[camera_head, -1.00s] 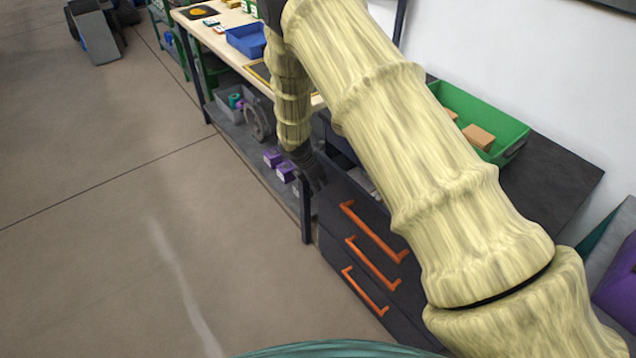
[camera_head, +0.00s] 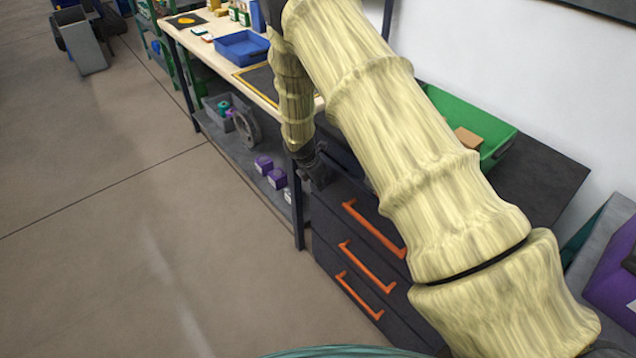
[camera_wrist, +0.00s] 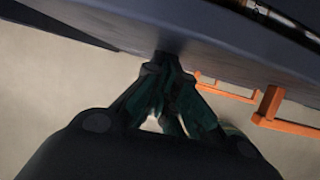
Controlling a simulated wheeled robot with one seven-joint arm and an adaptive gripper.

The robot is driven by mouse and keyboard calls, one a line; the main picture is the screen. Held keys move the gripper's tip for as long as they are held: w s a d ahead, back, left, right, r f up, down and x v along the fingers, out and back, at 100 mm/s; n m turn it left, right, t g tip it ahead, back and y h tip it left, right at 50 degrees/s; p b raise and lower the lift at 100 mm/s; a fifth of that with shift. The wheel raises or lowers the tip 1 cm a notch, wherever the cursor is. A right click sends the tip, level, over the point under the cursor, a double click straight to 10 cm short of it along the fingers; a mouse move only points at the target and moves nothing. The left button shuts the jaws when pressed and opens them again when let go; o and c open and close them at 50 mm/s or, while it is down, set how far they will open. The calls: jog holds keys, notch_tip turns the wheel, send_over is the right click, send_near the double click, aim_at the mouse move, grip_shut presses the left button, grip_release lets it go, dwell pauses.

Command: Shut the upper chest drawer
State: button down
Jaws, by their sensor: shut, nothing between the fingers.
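The dark chest (camera_head: 352,262) has three drawers with orange handles, to the right of the workbench leg. The upper drawer's handle (camera_head: 374,228) is the highest one. In the wrist view the upper drawer's front (camera_wrist: 215,48) spans the top, with a narrow opening and pale contents behind its edge at upper right. My gripper (camera_wrist: 168,62) is shut and empty. Its fingertips are at the drawer front, apparently touching it, left of the orange handle (camera_wrist: 268,106). In the head view my gripper (camera_head: 320,178) is at the drawer's left end; my arm hides part of the chest top.
A green bin (camera_head: 465,120) with a brown box stands on the chest. The workbench (camera_head: 215,52) carries a blue tray (camera_head: 241,46); purple boxes (camera_head: 276,178) lie on its lower shelf. The bench leg (camera_head: 297,215) stands close by my gripper.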

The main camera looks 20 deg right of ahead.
jog(key=shift+d+r, duration=0.1)
jog(key=shift+d, duration=0.15)
jog(key=s+a+r, duration=0.2)
jog(key=a+r, duration=0.6)
jog(key=r, duration=0.1)
jog(key=shift+s+b, duration=0.25)
jog(key=shift+b, duration=0.2)
